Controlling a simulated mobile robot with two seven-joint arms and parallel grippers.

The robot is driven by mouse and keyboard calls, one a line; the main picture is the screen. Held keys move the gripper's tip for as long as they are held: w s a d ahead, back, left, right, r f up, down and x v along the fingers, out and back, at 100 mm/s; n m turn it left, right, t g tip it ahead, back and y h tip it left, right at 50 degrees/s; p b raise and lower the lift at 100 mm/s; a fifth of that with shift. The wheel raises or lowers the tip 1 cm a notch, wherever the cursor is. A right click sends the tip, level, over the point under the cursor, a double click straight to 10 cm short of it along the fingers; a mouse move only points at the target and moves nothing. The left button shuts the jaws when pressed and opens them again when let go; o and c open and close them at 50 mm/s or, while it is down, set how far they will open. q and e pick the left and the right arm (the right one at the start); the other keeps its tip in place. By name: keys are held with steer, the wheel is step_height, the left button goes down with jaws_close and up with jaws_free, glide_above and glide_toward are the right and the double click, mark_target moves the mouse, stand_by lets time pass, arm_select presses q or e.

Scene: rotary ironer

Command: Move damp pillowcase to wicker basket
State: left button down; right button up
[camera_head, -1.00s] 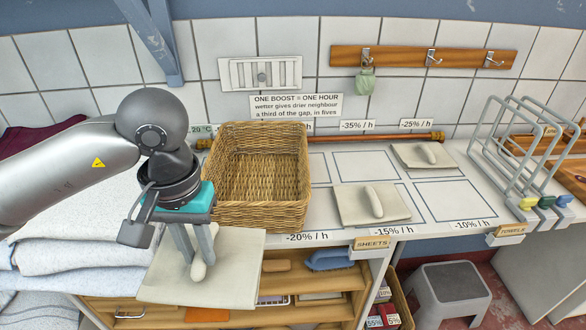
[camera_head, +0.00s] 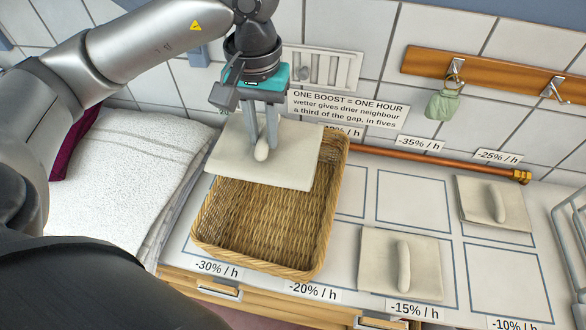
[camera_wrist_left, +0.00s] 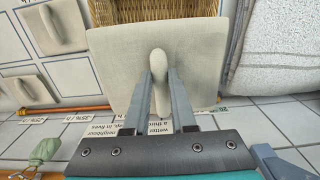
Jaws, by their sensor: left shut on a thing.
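My left gripper (camera_head: 264,138) is shut on the rounded handle of a flat cream pillowcase pad (camera_head: 288,160). It holds the pad over the back part of the wicker basket (camera_head: 315,235), hiding that part of the rim. The basket stands on the counter, and the visible part of its inside is empty. In the left wrist view, the gripper (camera_wrist_left: 160,80) has its fingers on both sides of the handle, with the pad (camera_wrist_left: 115,65) beneath and the basket (camera_wrist_left: 140,10) beyond it. My right gripper is not in view.
Two similar cream pads with handles lie on the counter, one at the front (camera_head: 375,265) and one farther back (camera_head: 480,195). A folded white towel stack (camera_head: 110,180) stands left of the basket. A copper pipe (camera_head: 440,164) runs along the wall, with a hook rail (camera_head: 480,75) above.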

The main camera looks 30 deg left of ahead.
arm_select(q)
steer(key=shift+f, duration=0.35)
step_height(320, 180, down, 4)
steer(key=b, duration=0.2)
steer(key=shift+s+b, duration=0.15)
steer(key=shift+b, duration=0.25)
steer(key=shift+f+b, duration=0.35)
steer(key=shift+f, duration=0.3)
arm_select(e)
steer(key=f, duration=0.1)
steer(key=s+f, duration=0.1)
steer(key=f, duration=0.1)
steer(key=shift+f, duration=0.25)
arm_select(q)
steer(key=c, duration=0.7)
jaws_free()
steer(key=shift+o, duration=0.2)
